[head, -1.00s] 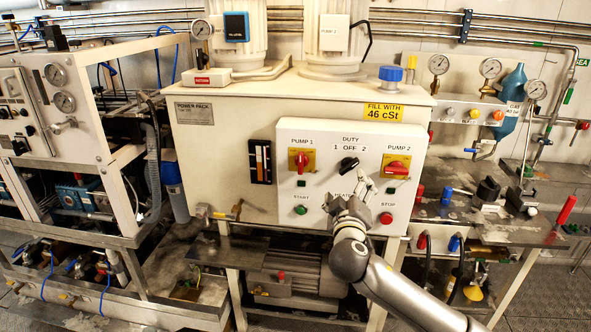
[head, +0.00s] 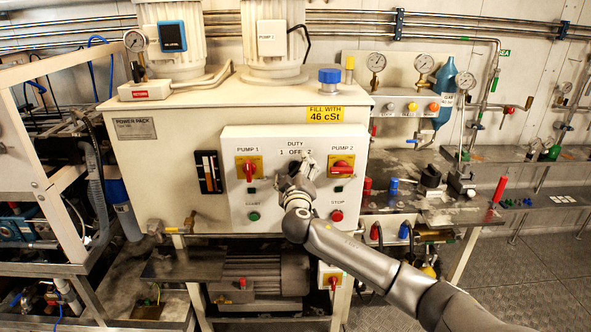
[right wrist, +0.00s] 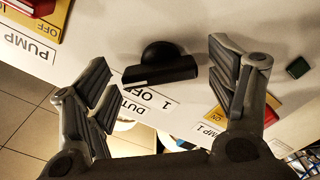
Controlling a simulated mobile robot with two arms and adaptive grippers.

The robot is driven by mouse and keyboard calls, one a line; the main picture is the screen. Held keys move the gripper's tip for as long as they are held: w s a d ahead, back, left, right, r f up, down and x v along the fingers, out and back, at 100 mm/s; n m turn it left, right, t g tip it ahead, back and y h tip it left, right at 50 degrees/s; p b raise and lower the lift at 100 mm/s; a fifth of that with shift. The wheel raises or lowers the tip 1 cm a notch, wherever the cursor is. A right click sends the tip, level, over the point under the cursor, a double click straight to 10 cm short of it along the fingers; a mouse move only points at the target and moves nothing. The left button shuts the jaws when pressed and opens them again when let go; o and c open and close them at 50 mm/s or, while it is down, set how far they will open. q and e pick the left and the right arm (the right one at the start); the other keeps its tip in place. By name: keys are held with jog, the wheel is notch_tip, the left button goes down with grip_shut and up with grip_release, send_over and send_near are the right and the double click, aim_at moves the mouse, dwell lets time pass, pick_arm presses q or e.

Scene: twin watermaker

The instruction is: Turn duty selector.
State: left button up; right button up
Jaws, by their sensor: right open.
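The duty selector (right wrist: 160,70) is a black knob with a bar handle on the white control panel (head: 236,212). It sits beside its label reading DUTY, 1 OFF 2 (head: 295,148). In the head view my right gripper (head: 301,173) covers most of the knob. In the right wrist view my right gripper's fingers (right wrist: 165,80) are spread wide, one on each side of the knob in the picture. They are empty, and I see no contact with it. My left gripper is not in view.
The red PUMP 1 switch (head: 249,172) and PUMP 2 switch (head: 342,169) flank the selector. A green button (head: 254,216) and a red STOP button (head: 336,216) sit below. A bench with fittings (head: 410,200) stands to the right.

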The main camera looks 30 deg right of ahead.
jog(key=shift+w+d, duration=0.1)
jog(key=shift+w, duration=0.1)
jog(key=shift+c, duration=0.2)
jog(key=c, duration=1)
